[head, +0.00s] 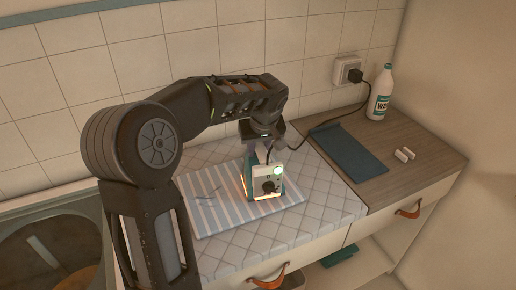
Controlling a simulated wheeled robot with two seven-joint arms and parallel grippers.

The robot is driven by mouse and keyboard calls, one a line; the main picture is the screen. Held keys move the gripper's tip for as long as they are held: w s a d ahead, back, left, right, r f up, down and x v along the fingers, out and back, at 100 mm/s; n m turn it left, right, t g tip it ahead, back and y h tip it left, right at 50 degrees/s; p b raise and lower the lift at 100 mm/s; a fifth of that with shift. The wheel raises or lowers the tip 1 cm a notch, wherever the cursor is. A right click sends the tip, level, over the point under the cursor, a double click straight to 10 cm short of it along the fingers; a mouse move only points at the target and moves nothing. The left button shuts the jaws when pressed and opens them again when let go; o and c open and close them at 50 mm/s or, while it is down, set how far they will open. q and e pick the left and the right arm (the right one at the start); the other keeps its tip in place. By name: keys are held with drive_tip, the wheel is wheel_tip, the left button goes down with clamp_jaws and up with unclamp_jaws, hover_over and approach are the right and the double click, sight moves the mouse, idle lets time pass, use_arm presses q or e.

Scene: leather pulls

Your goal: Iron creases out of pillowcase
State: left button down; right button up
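The pillowcase (225,213), with pale blue and white stripes, lies flat on the quilted pad. Thin dark crease lines (208,194) show on its left part. The iron (264,185), white and teal with a dark knob and a small lit green spot, stands on the right part of the pillowcase, with an orange glow along its lower edge. My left gripper (262,148) is directly above the iron and appears closed on its top; the fingertips are mostly hidden. My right gripper is not in view.
A dark cord runs from the iron to a wall socket (348,72). A blue cloth (348,150), two small white pieces (404,155) and a white bottle (379,93) are on the wooden counter (425,165). A sink (40,250) is at left. Leather pulls (268,278) are on the drawer fronts.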

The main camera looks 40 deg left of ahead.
use_arm(q)
drive_tip(key=shift+f, duration=0.15)
drive_tip(key=shift+s+b, duration=0.1)
drive_tip(key=shift+b, duration=0.2)
drive_tip(key=shift+s+a, duration=0.15)
drive_tip(key=shift+a, duration=0.05)
drive_tip(key=shift+s+a+b, duration=0.3)
drive_tip(key=shift+s+b, duration=0.05)
drive_tip(key=shift+s, duration=0.3)
drive_tip(key=shift+s+a+b, duration=0.25)
drive_tip(key=shift+s+b, duration=0.05)
drive_tip(key=shift+s, duration=0.3)
drive_tip(key=shift+s+a+f+b, duration=0.15)
drive_tip(key=shift+s+a+b, duration=0.3)
drive_tip(key=shift+s, duration=0.3)
drive_tip(key=shift+s+a+b, duration=0.3)
drive_tip(key=shift+s, duration=0.5)
drive_tip(key=shift+s+f, duration=0.1)
drive_tip(key=shift+f, duration=0.05)
